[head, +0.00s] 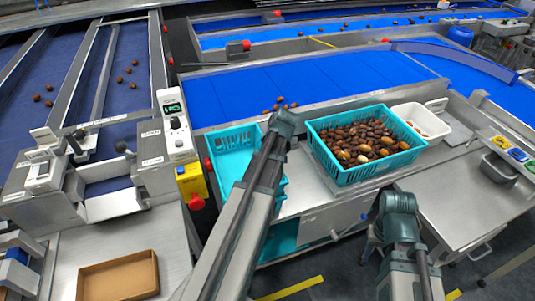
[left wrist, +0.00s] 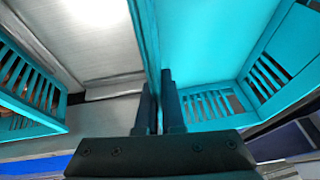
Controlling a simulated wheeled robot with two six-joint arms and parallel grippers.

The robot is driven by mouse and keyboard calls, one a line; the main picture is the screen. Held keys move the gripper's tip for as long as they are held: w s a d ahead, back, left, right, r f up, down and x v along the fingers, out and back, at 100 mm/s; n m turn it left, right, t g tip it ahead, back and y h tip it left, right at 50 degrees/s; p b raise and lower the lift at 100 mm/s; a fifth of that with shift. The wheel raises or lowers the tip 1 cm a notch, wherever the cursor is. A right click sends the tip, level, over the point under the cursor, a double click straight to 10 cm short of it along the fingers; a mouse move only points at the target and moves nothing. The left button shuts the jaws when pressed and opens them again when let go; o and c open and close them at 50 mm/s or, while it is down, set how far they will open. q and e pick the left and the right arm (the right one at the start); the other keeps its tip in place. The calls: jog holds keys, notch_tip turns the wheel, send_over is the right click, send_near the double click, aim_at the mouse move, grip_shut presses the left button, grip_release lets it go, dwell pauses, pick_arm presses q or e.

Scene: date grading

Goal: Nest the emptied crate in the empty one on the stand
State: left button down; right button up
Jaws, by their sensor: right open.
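Another teal crate (head: 280,240) shows lower, at the bench's front, mostly hidden by that arm. In the left wrist view my left gripper (left wrist: 159,105) has its fingers close on either side of a teal crate wall (left wrist: 148,35); the bare inside of that crate shows to the right. My left fingertips are hidden in the head view. My right gripper (head: 374,228) is open and empty, in front of the bench.
A teal crate full of dates (head: 335,172) stands on the bench, with a white tub (head: 422,120) to its right. A blue belt (head: 300,85) runs behind, with several dates on it. A brown tray (head: 118,276) lies at lower left.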

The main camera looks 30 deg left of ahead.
pick_arm(q)
jog(key=shift+f+b, duration=0.25)
jog(key=shift+b, duration=0.05)
jog(key=shift+f+b, duration=0.45)
jog(key=shift+f, duration=0.05)
jog(key=c, duration=1)
grip_release()
jog(key=shift+o, duration=0.2)
jog(key=shift+r, duration=0.1)
notch_tip(320, 180, up, 9)
jog(key=p, duration=0.9)
